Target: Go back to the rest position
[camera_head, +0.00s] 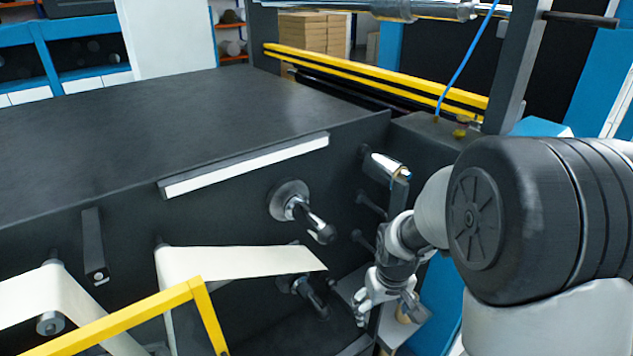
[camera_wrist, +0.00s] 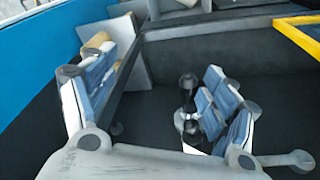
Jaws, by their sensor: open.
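My gripper (camera_head: 385,308) hangs pointing down in the lower middle-right of the head view, close to the dark side panel of the laminating machine. In the wrist view my gripper (camera_wrist: 155,100) has its two blue-grey padded fingers spread wide apart. Nothing is held between them. The machine's dark panel (camera_head: 235,222) carries an upper spindle (camera_head: 305,212) and a lower spindle (camera_head: 308,292), both left of my gripper. The lower spindle shows no roll on it.
A pale web of film (camera_head: 235,262) runs at the lower left behind a yellow guard rail (camera_head: 125,328). A grey shelf (camera_head: 408,330) with tan pieces sits low, just beyond my gripper. A yellow-striped bar (camera_head: 375,80) crosses the back. The machine's flat top (camera_head: 190,110) is bare.

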